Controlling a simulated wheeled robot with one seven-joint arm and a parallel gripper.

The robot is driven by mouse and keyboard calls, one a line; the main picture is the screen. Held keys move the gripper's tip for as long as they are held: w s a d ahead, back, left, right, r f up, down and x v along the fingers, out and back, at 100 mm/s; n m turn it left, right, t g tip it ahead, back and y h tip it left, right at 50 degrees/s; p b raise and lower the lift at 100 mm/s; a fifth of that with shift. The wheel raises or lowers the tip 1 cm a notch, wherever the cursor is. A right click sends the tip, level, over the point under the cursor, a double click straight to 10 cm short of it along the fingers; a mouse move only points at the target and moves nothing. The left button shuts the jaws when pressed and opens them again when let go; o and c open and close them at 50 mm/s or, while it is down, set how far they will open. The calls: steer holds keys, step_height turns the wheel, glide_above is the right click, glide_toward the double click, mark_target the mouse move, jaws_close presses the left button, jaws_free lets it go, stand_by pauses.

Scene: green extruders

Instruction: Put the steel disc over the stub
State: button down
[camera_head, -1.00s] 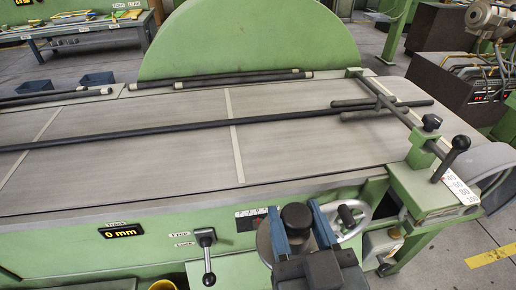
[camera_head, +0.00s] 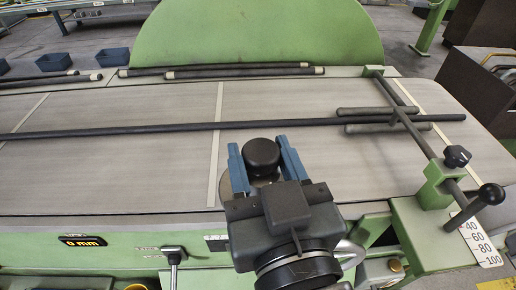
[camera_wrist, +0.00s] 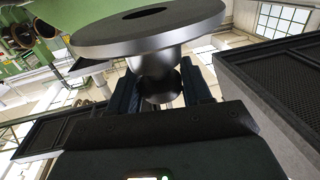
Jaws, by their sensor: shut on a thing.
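My gripper (camera_head: 265,165) is shut on the steel disc (camera_wrist: 190,20). Its blue fingers stand on either side of a round black knob (camera_head: 262,152) in the head view. The disc's grey surface shows only a little beneath the knob there. In the wrist view the disc is a wide flat flange with a dark central opening, on a narrower shiny neck between the fingers. The gripper is over the front middle of the grey machine table (camera_head: 110,175); its exact height cannot be told. I cannot pick out the stub for certain in either view.
A long dark rod (camera_head: 120,131) crosses the table behind my gripper. A green rounded guard (camera_head: 250,35) rises behind.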

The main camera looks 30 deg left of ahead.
steer(key=shift+w+a+f+p, duration=0.15)
steer(key=shift+w+a+f, duration=0.5)
steer(key=shift+w+f, duration=1.05)
steer(key=shift+w+a+f+p, duration=0.15)
steer(key=shift+w+a+f, duration=0.55)
steer(key=shift+w+f, duration=1)
steer(key=shift+w+a+f+p, duration=0.15)
steer(key=shift+w+a+f, duration=0.5)
steer(key=shift+w+f, duration=1)
steer(key=shift+s+f, duration=0.1)
steer(key=shift+f, duration=0.05)
steer(key=shift+f, duration=0.1)
steer(key=shift+c, duration=2.4)
jaws_free()
steer(key=b+v, duration=0.1)
steer(key=v, duration=1.1)
steer(key=shift+b, duration=0.35)
